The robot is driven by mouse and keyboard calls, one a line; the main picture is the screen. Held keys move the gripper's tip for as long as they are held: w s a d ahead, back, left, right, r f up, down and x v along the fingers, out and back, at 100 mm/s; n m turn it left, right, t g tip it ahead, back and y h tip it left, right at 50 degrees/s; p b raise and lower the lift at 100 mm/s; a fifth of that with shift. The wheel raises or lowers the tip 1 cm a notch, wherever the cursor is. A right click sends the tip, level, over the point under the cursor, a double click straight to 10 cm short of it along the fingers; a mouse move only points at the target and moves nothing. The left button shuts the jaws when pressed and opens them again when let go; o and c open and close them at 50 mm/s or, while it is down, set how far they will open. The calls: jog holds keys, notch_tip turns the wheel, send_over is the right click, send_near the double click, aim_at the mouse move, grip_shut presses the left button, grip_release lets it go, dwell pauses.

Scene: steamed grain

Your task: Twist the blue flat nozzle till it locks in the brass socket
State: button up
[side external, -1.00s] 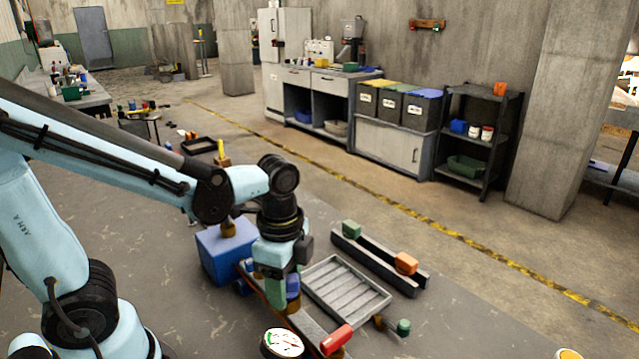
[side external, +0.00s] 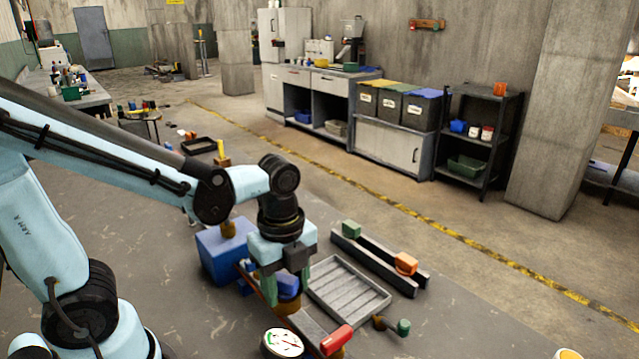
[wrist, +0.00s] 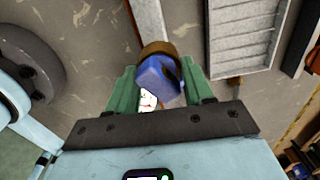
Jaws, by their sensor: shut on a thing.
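The blue flat nozzle (side external: 288,284) is between the green fingers of my gripper (side external: 286,292), which points down and is shut on it. In the wrist view the nozzle (wrist: 158,82) lies between the two fingers (wrist: 158,90). The brass socket (wrist: 161,49) shows as a brown ring at the nozzle's far end, and also below it in the side view (side external: 284,308). The nozzle sits at the socket; how deeply it is seated and whether it is locked cannot be told.
A round dial gauge (side external: 283,343) and a red handle (side external: 336,340) are in front of the socket. A grey ribbed tray (side external: 349,291) and a dark rail with green and orange blocks (side external: 375,262) lie to the right. A blue box (side external: 222,251) stands behind left.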

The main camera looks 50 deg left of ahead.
aim_at(286, 278)
jog(key=m, duration=0.6)
jog(key=o, duration=1.3)
jog(key=shift+r, duration=3.5)
